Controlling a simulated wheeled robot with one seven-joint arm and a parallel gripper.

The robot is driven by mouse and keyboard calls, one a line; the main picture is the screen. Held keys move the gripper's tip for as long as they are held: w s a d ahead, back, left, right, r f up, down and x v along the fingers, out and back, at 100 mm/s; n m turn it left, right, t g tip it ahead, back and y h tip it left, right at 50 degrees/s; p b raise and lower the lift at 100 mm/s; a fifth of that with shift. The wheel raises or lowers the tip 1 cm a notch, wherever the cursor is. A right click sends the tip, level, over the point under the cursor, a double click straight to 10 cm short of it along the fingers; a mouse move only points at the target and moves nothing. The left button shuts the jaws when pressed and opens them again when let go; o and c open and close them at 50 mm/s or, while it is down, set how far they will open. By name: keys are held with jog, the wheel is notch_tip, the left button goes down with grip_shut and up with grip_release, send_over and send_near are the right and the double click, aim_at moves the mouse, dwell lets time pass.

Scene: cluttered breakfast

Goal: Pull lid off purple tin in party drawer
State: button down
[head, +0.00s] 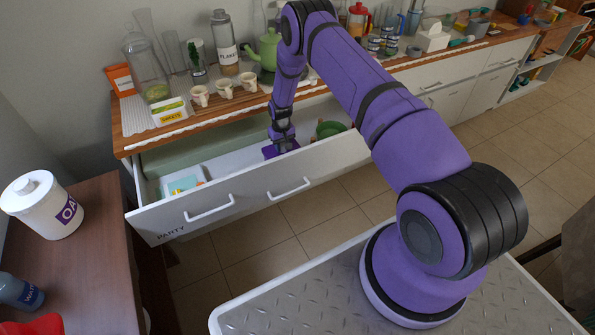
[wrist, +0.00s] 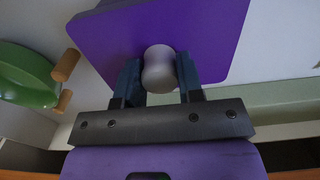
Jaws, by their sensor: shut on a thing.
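The white party drawer (head: 240,205) is pulled open, with "PARTY" written on its front. In the head view the purple tin (head: 272,152) is a small purple patch in the drawer, mostly hidden by my gripper (head: 282,140), which reaches down from above. In the wrist view a flat purple lid (wrist: 215,40) with a rounded grey knob (wrist: 159,68) fills the middle. My gripper (wrist: 159,85) has its two dark fingers on either side of the knob, shut on it. The tin's body under the lid is hidden, so I cannot tell if the lid is seated or raised.
A green pot (head: 331,129) with wooden handles is in the drawer, right of the gripper in the head view. A white tray (head: 183,184) with small items lies at the drawer's left. Cups, jars and a sweets box (head: 170,112) crowd the counter above.

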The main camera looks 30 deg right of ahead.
aim_at(282, 144)
jog(key=shift+r, duration=0.95)
dwell(0.6)
jog(key=shift+r, duration=1.95)
